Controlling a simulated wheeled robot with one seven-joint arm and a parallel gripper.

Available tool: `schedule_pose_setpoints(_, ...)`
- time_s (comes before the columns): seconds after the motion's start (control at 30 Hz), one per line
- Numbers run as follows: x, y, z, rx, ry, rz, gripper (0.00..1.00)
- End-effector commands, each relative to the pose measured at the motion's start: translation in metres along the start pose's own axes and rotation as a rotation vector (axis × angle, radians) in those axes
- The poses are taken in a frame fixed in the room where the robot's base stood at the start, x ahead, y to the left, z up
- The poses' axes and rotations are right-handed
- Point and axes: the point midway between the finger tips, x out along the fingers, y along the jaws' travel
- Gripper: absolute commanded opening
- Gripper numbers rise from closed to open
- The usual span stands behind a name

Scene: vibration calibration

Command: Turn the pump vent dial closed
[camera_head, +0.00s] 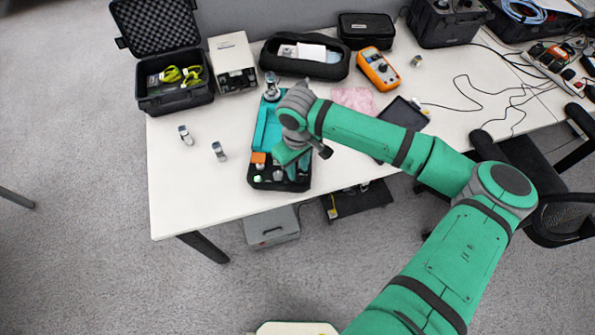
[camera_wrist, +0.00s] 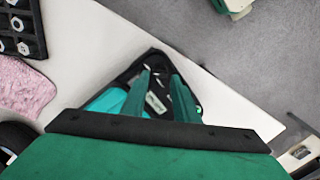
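The pump is a teal and black unit (camera_head: 266,128) lying lengthwise near the front of the white table. At its front end is a black panel with an orange block (camera_head: 258,158) and several small light parts. I cannot tell which part is the vent dial. My gripper (camera_head: 293,168) is over the right side of this front end and hides part of it. In the wrist view, my gripper's two green fingers (camera_wrist: 160,76) point at the black panel, with a gap between them. Nothing shows held; contact with the panel cannot be told.
Two small metal pieces (camera_head: 186,135) (camera_head: 219,151) stand left of the pump. An open black case (camera_head: 175,83), a white box (camera_head: 232,63), a black pouch (camera_head: 304,56) and an orange multimeter (camera_head: 378,69) are behind. A pink cloth (camera_head: 354,98) and dark tray (camera_head: 404,113) lie right.

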Motion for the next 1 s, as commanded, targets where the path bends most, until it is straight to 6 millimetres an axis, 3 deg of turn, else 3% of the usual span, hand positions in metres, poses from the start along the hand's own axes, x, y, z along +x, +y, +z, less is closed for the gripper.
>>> schedule_pose_setpoints(0.2,0.024,0.0,0.0,0.0,0.0,0.0,0.27)
schedule_pose_setpoints(0.6,0.03,0.0,0.0,0.0,0.001,0.0,0.27)
schedule_pose_setpoints(0.7,0.03,0.0,0.0,0.0,0.001,0.0,0.03)
schedule_pose_setpoints(0.73,0.03,0.0,0.0,0.0,0.001,0.0,0.0)
schedule_pose_setpoints(1.0,0.03,0.0,-0.001,-0.015,0.002,0.0,0.0)
